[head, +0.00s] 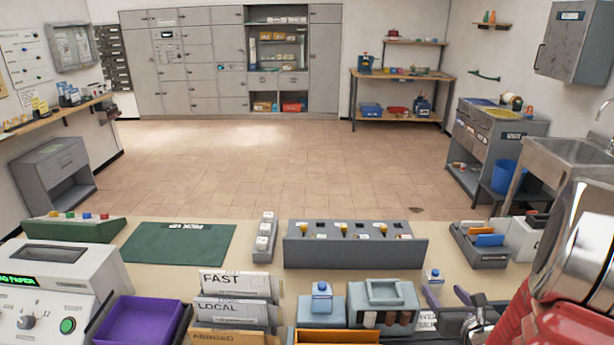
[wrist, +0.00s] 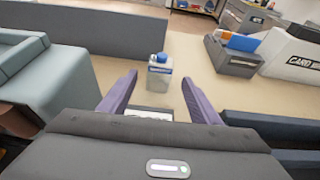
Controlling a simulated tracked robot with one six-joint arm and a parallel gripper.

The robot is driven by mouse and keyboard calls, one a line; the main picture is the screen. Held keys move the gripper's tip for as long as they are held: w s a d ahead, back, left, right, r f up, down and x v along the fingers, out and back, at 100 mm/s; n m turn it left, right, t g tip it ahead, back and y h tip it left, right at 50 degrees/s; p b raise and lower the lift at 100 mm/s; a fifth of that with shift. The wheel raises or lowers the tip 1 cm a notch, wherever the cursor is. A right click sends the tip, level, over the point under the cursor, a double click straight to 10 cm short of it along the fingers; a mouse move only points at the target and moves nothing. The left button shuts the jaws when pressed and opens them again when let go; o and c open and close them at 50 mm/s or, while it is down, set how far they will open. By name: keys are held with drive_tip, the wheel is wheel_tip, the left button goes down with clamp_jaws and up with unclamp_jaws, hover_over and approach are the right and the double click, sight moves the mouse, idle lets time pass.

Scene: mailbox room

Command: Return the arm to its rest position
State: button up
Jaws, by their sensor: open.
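My gripper (wrist: 159,80) is open, with its two purple fingers spread apart and nothing held between them. In the head view my gripper (head: 446,292) is low over the right part of the counter, and part of it is hidden by my arm. A small clear bottle with a blue cap (wrist: 159,72) stands upright on the counter just beyond the fingertips. The same bottle (head: 433,277) also shows in the head view. My red and chrome arm fills the lower right of the head view.
A grey card bin (head: 480,250) stands at right. The tiled floor beyond is clear.

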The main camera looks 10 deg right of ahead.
wheel_tip(320, 180, up, 11)
drive_tip(key=d+n+g, duration=0.1)
drive_tip(key=d+n, duration=0.1)
drive_tip(key=n, duration=1.2)
drive_tip(key=a+r+n+y, duration=0.1)
drive_tip(key=a+n, duration=0.2)
drive_tip(key=a, duration=0.2)
drive_tip(key=w+a+r+n+g+y, duration=0.1)
drive_tip(key=a+r+n+y, duration=0.1)
drive_tip(key=a, duration=0.3)
drive_tip(key=a+r+n+y, duration=0.1)
drive_tip(key=a+n, duration=0.3)
drive_tip(key=a, duration=0.2)
drive_tip(key=shift+w+a+r+y, duration=0.1)
drive_tip(key=shift+w+r+y, duration=0.1)
drive_tip(key=shift+y, duration=0.2)
drive_tip(key=s+a+n+g+y, duration=0.1)
drive_tip(key=s+a+n+g, duration=0.15)
drive_tip(key=a, duration=0.35)
drive_tip(key=s+a+n+g+y, duration=0.1)
drive_tip(key=a+n, duration=0.2)
drive_tip(key=a, duration=0.2)
drive_tip(key=s+a+n+g+h, duration=0.1)
drive_tip(key=s+a+n, duration=0.2)
drive_tip(key=s+n, duration=0.2)
drive_tip(key=s+a+n+g+h, duration=0.1)
drive_tip(key=s+a+n+h, duration=0.1)
drive_tip(key=s+n, duration=0.3)
drive_tip(key=shift+s+a, duration=0.8)
drive_tip(key=shift+s, duration=0.65)
